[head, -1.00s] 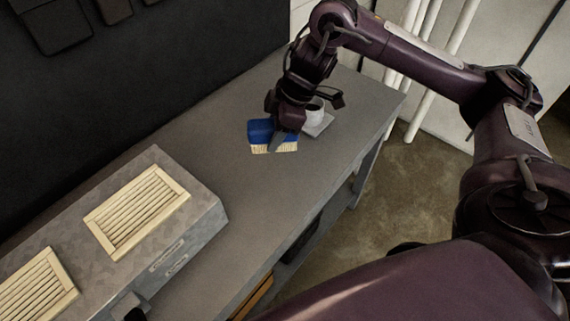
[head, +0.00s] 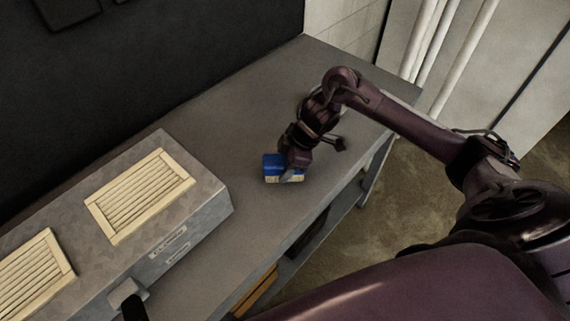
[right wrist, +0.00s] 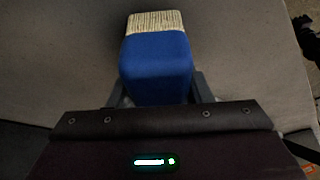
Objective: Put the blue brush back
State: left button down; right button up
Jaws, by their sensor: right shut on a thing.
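The blue brush (head: 272,163), a blue block with pale bristles, is near the middle of the head view, over the grey bench. My right gripper (head: 291,174) is shut on it. In the right wrist view the brush (right wrist: 157,67) sits between the two fingers, its bristles pointing away from the palm. I cannot tell whether the brush touches the bench. I do not make out my left gripper in these views.
The grey bench (head: 225,110) runs diagonally, mostly bare around the brush. A grey metal box (head: 205,215) with cream louvred grilles (head: 140,195) stands at the left. A dark wall is behind. White pipes (head: 462,58) stand beyond the bench's far end.

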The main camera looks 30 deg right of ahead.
jog(key=shift+f, duration=0.2)
jog(key=o, duration=1)
jog(key=shift+r, duration=0.1)
jog(key=shift+r, duration=0.25)
jog(key=v, duration=1.1)
jog(key=shift+d+r, duration=0.1)
jog(key=shift+r, duration=0.25)
